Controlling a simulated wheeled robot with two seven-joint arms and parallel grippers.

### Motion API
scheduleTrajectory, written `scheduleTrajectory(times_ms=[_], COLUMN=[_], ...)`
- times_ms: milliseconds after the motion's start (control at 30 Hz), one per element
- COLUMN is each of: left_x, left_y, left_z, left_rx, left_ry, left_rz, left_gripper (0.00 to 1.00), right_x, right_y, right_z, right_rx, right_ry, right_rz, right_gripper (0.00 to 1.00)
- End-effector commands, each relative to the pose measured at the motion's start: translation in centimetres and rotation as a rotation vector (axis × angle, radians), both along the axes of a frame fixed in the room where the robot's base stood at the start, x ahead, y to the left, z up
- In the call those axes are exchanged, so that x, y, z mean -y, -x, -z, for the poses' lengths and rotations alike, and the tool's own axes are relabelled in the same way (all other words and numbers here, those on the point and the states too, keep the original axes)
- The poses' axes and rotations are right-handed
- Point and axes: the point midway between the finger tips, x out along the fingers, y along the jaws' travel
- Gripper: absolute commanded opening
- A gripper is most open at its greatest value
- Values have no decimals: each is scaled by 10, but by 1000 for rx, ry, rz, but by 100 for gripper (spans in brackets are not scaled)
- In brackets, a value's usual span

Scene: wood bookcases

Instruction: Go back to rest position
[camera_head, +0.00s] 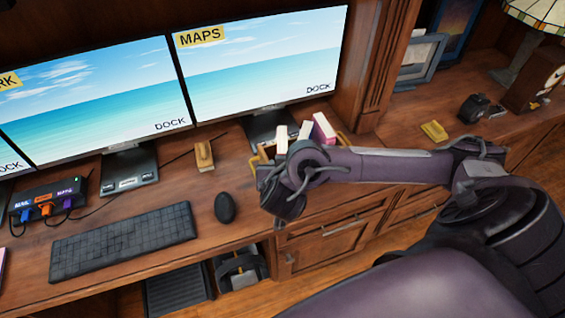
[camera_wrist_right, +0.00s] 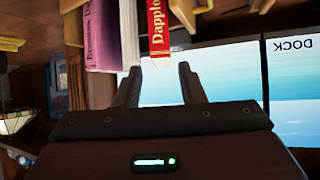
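My right arm reaches in from the right in the head view, over the desk (camera_head: 110,235). Its gripper (camera_head: 283,203) hangs above the desk's front edge, in front of several upright books (camera_head: 322,128). In the right wrist view the two dark fingers (camera_wrist_right: 160,70) stand apart with nothing held between them. A red book (camera_wrist_right: 158,28) and a purple book (camera_wrist_right: 102,35) show beyond the fingertips, and I cannot tell how near they are. My left gripper is not in view.
Monitors (camera_head: 265,60) stand along the back. A keyboard (camera_head: 122,241), a black mouse (camera_head: 224,207), a small wooden block (camera_head: 204,155) and a cable hub (camera_head: 48,202) are on the desk. A side counter at right holds a lamp (camera_head: 535,18) and a clock (camera_head: 540,78).

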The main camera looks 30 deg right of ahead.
Motion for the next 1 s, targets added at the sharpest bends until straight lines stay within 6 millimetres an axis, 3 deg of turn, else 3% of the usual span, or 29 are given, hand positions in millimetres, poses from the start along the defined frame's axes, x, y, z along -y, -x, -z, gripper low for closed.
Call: scheduleTrajectory(times_ms=[367, 467, 567, 800, 1000], left_x=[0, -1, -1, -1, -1], left_y=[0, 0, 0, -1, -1], left_z=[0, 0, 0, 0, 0], left_rx=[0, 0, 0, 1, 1], left_ry=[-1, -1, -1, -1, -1], left_rz=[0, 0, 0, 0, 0], left_gripper=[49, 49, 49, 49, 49], right_x=[0, -9, -34, -115, -142], right_y=[0, 2, 9, 41, 65], right_z=[0, 3, 8, 14, 9], right_rx=[-1, -18, -70, -272, -409], right_ry=[-1, -6, -16, -60, -97], right_rz=[-1, -19, -81, -323, -493], right_gripper=[36, 36, 36, 36, 36])
